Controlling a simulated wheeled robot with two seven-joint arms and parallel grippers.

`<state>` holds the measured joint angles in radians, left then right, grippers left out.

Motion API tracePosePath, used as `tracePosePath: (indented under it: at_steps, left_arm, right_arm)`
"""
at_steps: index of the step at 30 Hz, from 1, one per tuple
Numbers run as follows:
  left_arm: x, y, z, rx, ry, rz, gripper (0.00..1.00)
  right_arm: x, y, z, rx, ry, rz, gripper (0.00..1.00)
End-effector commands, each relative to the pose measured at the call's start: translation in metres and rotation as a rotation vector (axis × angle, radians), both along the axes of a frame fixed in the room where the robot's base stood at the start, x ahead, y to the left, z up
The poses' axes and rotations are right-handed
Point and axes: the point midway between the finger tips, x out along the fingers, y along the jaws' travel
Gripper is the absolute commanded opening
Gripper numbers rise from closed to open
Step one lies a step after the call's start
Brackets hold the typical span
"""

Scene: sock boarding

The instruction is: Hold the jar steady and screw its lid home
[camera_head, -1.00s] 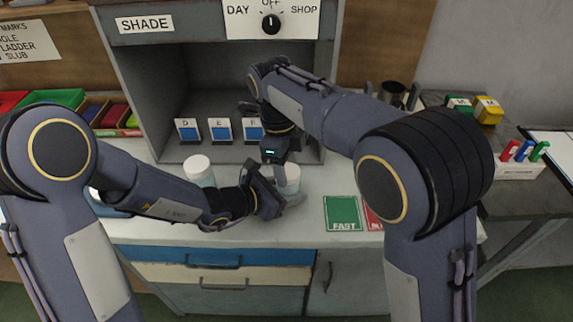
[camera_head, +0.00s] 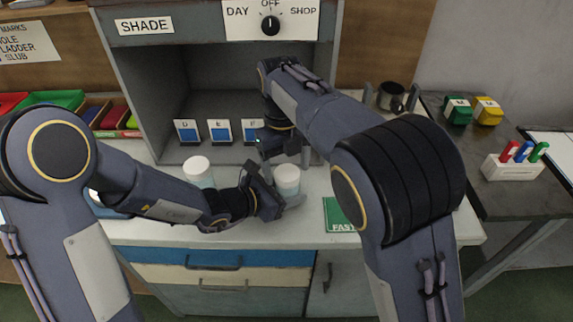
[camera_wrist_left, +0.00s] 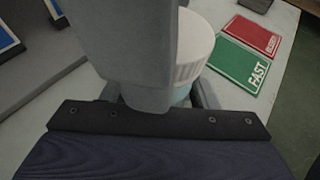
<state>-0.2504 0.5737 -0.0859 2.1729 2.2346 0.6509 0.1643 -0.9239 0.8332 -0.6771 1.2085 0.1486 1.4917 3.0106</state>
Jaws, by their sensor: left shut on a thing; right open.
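A jar with a white lid (camera_head: 287,174) stands upright on the white worktop. My left gripper (camera_head: 280,198) is shut on this jar from its left side. In the left wrist view the ribbed white lid (camera_wrist_left: 194,50) sits on the jar, with a bit of pale blue-green body (camera_wrist_left: 181,97) below it; a large grey finger hides much of the jar. Whether the lid is tight cannot be told. My right gripper (camera_head: 280,154) is open behind and above the lid, apart from it; its fingertips are partly hidden. A second white-lidded jar (camera_head: 198,170) stands to the left.
A grey booth (camera_head: 130,85) with blue-marked sample cards (camera_head: 220,130) stands behind the jars. A green FAST card (camera_head: 338,214) lies to the right, partly covered by my right arm.

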Motion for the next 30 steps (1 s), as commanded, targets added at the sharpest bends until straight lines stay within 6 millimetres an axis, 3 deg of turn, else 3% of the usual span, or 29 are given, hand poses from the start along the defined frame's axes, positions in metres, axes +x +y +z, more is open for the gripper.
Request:
tracePosePath:
  at_steps: [5, 15, 26, 30]
  left_arm:
    - [0.000, 0.000, 0.000, 0.000, 0.000, -0.001, 0.00]
    - [0.000, 0.000, 0.000, 0.000, 0.000, 0.000, 0.00]
    - [0.000, 0.000, 0.000, 0.000, 0.000, 0.000, 0.00]
    - [0.000, 0.000, 0.000, 0.000, 0.000, 0.000, 0.00]
  right_arm:
    - [0.001, 0.000, 0.006, 0.001, -0.002, 0.001, 0.72]
    - [0.000, 0.000, 0.043, -0.001, 0.000, 0.001, 0.72]
    - [0.000, 0.000, 0.045, 0.001, 0.002, 0.013, 0.69]
    - [0.000, 0.000, 0.043, 0.016, 0.014, 0.140, 0.69]
